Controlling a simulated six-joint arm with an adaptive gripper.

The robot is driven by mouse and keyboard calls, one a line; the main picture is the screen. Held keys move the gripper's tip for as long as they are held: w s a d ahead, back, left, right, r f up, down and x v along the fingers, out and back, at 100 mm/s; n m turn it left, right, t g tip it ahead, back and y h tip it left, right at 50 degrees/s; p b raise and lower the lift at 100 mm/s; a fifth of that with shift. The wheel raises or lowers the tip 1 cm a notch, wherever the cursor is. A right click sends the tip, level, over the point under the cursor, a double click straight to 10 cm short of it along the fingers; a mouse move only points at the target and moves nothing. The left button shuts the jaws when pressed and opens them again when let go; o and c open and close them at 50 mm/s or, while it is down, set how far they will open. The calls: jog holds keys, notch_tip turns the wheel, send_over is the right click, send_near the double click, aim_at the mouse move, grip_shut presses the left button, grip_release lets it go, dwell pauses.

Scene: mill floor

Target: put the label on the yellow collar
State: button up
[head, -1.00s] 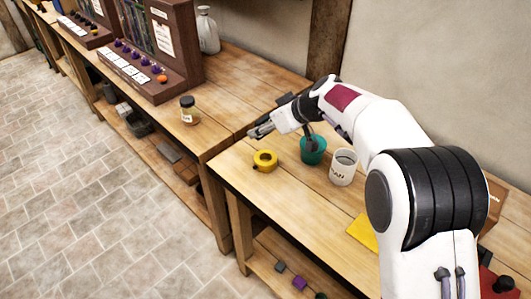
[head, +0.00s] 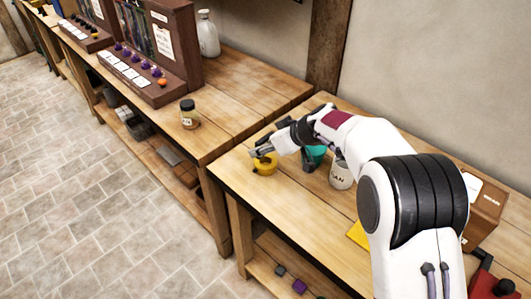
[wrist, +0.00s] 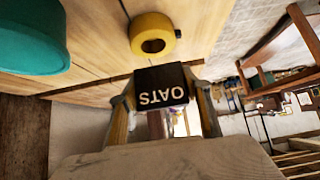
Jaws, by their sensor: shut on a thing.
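My gripper (head: 260,153) is over the near table, right above the yellow collar (head: 265,166), which it partly hides in the head view. In the wrist view, my gripper (wrist: 162,98) is shut on a black label (wrist: 162,86) with "OATS" in pale letters, which appear upside down. The collar (wrist: 152,34) shows there as a thick yellow ring with a dark hole, lying on the wood just beyond the label. A gap shows between label and collar. I cannot make out the label in the head view.
A teal cup (head: 316,154) and a white can (head: 341,175) stand just right of my gripper. A yellow sheet (head: 361,236) lies farther right. A jar (head: 188,114) stands on the left table. The near table's front left corner is clear.

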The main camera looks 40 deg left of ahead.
jog(key=shift+f, duration=1.55)
jog(key=shift+f, duration=0.15)
jog(key=o, duration=1.1)
jog(key=shift+v, duration=1.2)
jog(key=v, duration=0.9)
jog(key=shift+d+r, duration=0.2)
jog(key=shift+r, duration=0.15)
